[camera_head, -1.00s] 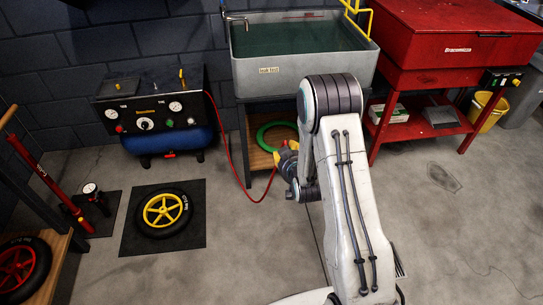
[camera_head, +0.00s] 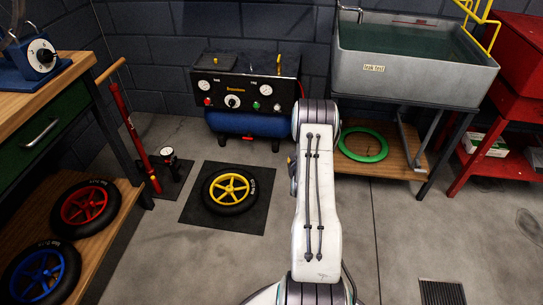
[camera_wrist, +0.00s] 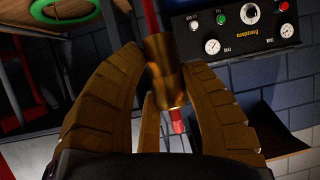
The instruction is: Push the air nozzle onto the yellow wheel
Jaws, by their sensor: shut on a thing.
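The yellow wheel (camera_head: 230,187), a black tyre with yellow spokes, lies flat on a dark mat (camera_head: 258,213) on the floor in the head view. In the wrist view my gripper (camera_wrist: 162,60) is shut on the brass air nozzle (camera_wrist: 166,78), with its red hose (camera_wrist: 150,14) at the top and a red tip below. In the head view my arm hides the gripper and nozzle almost wholly; they are to the right of the wheel, apart from it. The wheel's valve is too small to make out.
The compressor (camera_head: 246,92) with gauges stands behind the wheel. A red floor pump (camera_head: 140,150) and a workbench with a red wheel (camera_head: 84,208) and blue wheel (camera_head: 42,273) are at left. A green ring (camera_head: 363,144) lies under the grey tank (camera_head: 420,65). Floor before the mat is clear.

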